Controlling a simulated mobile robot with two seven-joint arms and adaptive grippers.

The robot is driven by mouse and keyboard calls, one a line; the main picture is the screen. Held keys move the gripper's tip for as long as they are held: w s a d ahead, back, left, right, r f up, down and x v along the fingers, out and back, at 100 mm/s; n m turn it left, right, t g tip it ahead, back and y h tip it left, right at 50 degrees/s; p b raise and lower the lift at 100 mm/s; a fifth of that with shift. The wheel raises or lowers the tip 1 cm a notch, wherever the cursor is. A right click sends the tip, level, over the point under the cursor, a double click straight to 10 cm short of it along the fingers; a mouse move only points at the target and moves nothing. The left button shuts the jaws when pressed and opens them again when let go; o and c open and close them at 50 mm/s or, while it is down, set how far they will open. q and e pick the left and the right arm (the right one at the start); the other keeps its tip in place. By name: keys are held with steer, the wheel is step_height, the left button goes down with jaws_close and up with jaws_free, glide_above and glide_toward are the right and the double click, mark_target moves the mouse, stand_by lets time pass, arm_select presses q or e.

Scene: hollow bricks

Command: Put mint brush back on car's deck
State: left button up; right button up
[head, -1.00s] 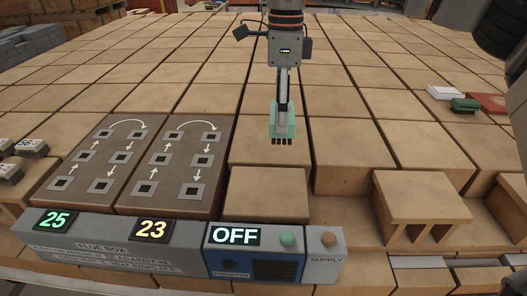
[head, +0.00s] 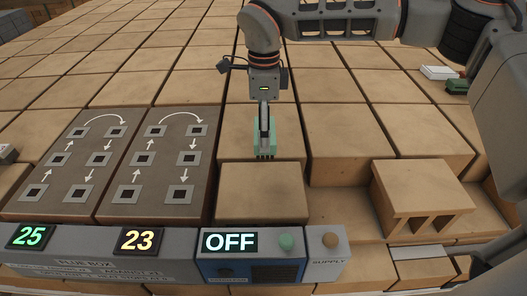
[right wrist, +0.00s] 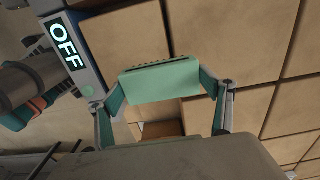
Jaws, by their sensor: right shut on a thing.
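My right gripper (head: 265,130) is shut on the mint brush (head: 264,153), which hangs below it with its dark bristle tufts downward. The brush is just behind the single front brick, and I cannot tell whether it touches a brick. In the right wrist view, the mint brush (right wrist: 160,82) sits between the two fingers of my right gripper (right wrist: 163,90). At the far right of the head view are a white block (head: 440,73) and a dark green block (head: 456,87). A car's deck cannot be made out; my arm covers that area. My left gripper is not in view.
A front panel (head: 180,255) carries displays 25 and 23, and a blue box (head: 250,270) reads OFF. Two dark plates (head: 150,160) with arrows and square holes lie at left. A hollow brick (head: 422,190) stands at right. The brick surface behind is mostly clear.

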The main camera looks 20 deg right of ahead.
step_height(320, 180, down, 8)
steer(key=shift+c, duration=0.3)
steer(key=o, duration=1)
steer(key=shift+o, duration=0.2)
steer(key=shift+r, duration=0.1)
step_height(320, 180, up, 12)
steer(key=shift+f, duration=0.1)
